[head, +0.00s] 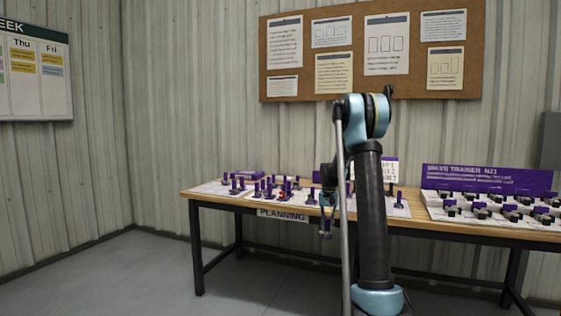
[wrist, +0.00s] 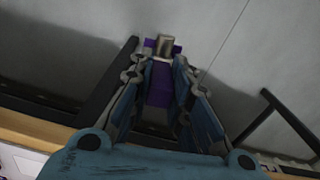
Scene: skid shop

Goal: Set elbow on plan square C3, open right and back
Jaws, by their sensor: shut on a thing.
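My gripper (head: 327,222) hangs just in front of the table's front edge, with its fingers pointing down. It is shut on a small purple piece (head: 327,235). In the wrist view the piece (wrist: 161,85) sits between the two fingers of my gripper (wrist: 158,70), with a metallic block and purple stubs at its far end. It is over the floor, not over the table. I take it for the elbow, but its openings cannot be made out. The planning board (head: 312,200) on the table is partly hidden by my arm, and square C3 cannot be picked out.
The wooden table (head: 430,230) has black legs. Several purple posts (head: 270,184) stand on white sheets at its left and middle. A purple-signed trainer board (head: 487,178) with several dark fittings fills the right. A "PLANNING" label (head: 283,215) hangs on the front edge.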

